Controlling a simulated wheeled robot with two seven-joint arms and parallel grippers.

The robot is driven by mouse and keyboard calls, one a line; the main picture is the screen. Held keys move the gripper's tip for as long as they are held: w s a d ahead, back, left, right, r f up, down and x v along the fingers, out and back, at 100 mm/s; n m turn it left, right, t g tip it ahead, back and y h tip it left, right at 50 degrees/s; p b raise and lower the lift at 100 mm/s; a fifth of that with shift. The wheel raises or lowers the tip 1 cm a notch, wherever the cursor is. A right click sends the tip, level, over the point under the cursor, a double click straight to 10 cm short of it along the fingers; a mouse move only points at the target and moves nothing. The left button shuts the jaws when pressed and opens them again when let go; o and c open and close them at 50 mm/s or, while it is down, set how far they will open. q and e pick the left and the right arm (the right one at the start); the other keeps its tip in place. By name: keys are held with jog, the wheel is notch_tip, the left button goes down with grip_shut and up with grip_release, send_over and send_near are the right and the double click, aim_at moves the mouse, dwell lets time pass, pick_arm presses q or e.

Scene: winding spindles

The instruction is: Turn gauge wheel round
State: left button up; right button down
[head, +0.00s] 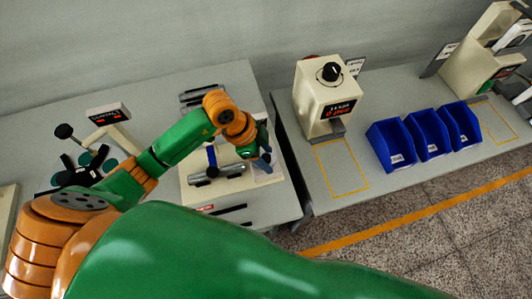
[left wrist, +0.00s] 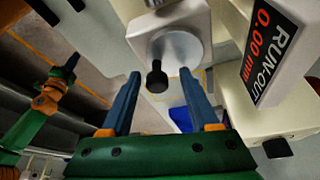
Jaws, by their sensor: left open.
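The gauge wheel (left wrist: 185,50) shows in the left wrist view as a pale round disc on a white block, with a black handle knob (left wrist: 156,74) sticking out from it. My left gripper (left wrist: 160,76) is open, its two blue fingers on either side of the knob. The knob appears between the fingertips; I cannot tell whether a finger touches it. In the head view my left gripper (head: 262,162) is over the right end of the white fixture plate, and the wheel cannot be made out there.
A blue-handled fixture (head: 211,156) is left of the gripper. A gap separates the two tables.

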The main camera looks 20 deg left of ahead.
pick_arm(q)
jog(key=shift+s+r, duration=0.1)
jog(key=shift+s, duration=0.05)
grip_shut()
jog(key=shift+m, duration=0.3)
